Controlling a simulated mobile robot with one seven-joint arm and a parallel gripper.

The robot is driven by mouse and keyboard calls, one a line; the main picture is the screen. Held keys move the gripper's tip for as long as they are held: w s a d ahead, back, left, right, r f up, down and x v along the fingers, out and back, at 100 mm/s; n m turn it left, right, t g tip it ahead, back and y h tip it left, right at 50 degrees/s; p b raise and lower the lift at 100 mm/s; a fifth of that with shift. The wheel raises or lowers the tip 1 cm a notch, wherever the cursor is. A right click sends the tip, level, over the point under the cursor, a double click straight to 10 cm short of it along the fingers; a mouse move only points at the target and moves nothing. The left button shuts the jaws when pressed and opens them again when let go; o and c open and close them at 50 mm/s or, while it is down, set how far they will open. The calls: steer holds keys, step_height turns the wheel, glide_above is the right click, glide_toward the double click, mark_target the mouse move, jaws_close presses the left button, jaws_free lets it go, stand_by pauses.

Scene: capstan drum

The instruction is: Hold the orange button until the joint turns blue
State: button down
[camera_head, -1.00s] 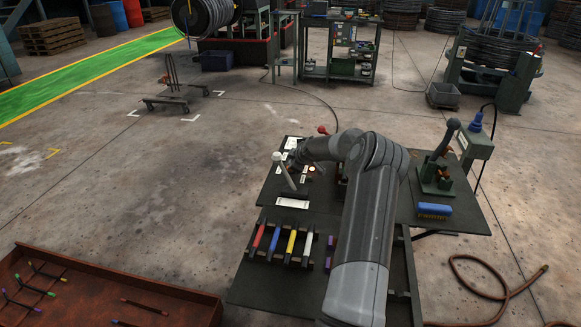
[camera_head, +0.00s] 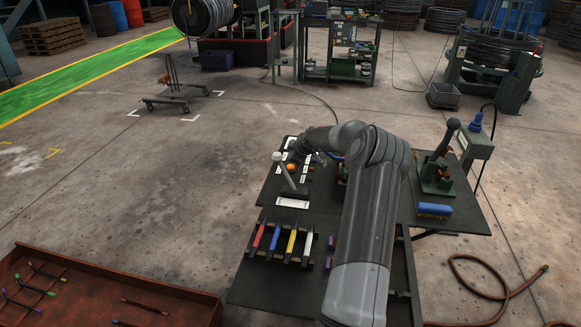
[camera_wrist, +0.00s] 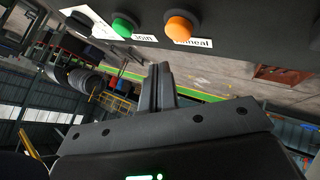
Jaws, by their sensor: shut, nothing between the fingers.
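The orange button (camera_wrist: 183,27) is a round cap on a dark panel at the top of the wrist view, above a label whose readable part ends in "neal". It also shows as a small orange dot on the bench in the head view (camera_head: 291,167). My gripper (camera_wrist: 161,68) is shut and empty. In the wrist view its fingertips appear just below and left of the orange button, with a gap in the picture. I cannot make out the joint or its colour now; my arm covers part of the bench there.
A green button (camera_wrist: 124,26) sits left of the orange one. On the bench a grey-handled lever (camera_head: 284,172) stands close to the orange button. Coloured bars (camera_head: 274,240) lie in front, and a blue brush (camera_head: 434,210) lies to the right.

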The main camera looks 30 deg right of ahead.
mark_target(292, 167)
steer(key=shift+r, duration=1.55)
steer(key=shift+a+r, duration=0.15)
steer(key=shift+r, duration=0.05)
steer(key=s+a+r+g, duration=0.1)
steer(key=s+a+r, duration=0.45)
steer(key=a, duration=0.35)
steer(key=s+a+r+m+g, duration=0.1)
steer(key=s+a+r, duration=0.3)
steer(key=a+r, duration=0.45)
steer(key=s+a+r+g, duration=0.1)
steer(key=s+a+r, duration=0.3)
steer(key=a, duration=0.7)
steer(key=s+a+r+m, duration=0.2)
steer(key=s+a, duration=0.3)
steer(key=s, duration=0.4)
steer(key=s+a+r+m, duration=0.2)
steer(key=s+a, duration=0.2)
steer(key=s, duration=0.4)
steer(key=s+a+f+m, duration=0.1)
steer(key=s+a, duration=0.1)
steer(key=s, duration=0.6)
steer(key=s+a+f+m, duration=0.2)
steer(key=s, duration=0.7)
steer(key=shift+f+g+y, duration=0.3)
